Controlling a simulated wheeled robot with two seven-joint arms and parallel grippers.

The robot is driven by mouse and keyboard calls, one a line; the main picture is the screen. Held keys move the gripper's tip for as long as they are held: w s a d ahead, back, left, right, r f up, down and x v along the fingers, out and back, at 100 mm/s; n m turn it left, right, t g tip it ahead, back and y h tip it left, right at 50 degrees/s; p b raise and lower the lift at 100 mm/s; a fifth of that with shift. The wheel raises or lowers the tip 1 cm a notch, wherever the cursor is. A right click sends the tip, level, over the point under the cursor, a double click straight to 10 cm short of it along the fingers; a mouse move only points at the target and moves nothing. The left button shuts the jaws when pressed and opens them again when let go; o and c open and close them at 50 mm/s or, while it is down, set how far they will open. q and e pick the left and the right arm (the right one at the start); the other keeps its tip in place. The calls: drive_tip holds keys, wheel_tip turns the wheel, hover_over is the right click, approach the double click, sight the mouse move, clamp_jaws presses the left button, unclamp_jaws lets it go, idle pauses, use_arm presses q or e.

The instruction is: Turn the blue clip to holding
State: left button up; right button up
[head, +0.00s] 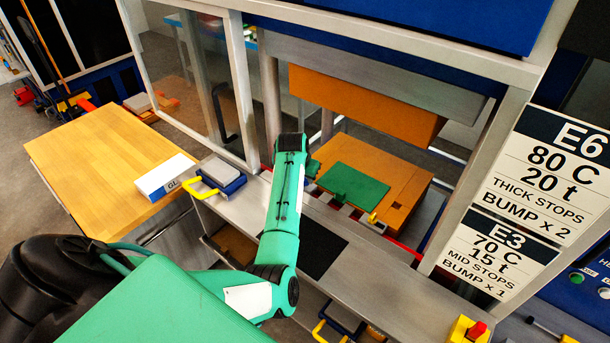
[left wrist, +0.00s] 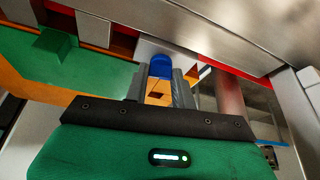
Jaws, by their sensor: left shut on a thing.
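In the left wrist view the blue clip (left wrist: 161,66) stands between the two grey fingers of my left gripper (left wrist: 160,84). The fingers are shut on it. Its lower part is hidden by the fingers and my wrist. In the head view my left arm reaches into the press opening, and its hand hides the clip there. The hand is beside the left edge of a green plate (head: 353,186), which lies on an orange block (head: 385,170). The green plate also shows in the left wrist view (left wrist: 95,65). My right gripper is not in view.
An orange upper block (head: 365,105) hangs over the opening. Grey posts and a clear panel (head: 205,80) stand at the left. A wooden table (head: 95,160), a yellow-handled blue clamp (head: 215,180) and signs for E6 (head: 550,170) and E3 (head: 500,255) are around the press.

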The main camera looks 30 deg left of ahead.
use_arm(q)
drive_tip(key=shift+a+m+h, duration=0.1)
drive_tip(key=shift+m+h, duration=0.4)
drive_tip(key=shift+m, duration=0.7)
drive_tip(key=o, duration=1)
drive_tip(key=shift+s+r+b, duration=0.2)
drive_tip(key=shift+r+b, duration=0.15)
drive_tip(key=shift+r, duration=0.2)
drive_tip(key=b+v, duration=0.4)
drive_tip(key=v, duration=0.8)
drive_tip(key=shift+r, duration=0.35)
drive_tip(key=shift+f, duration=0.1)
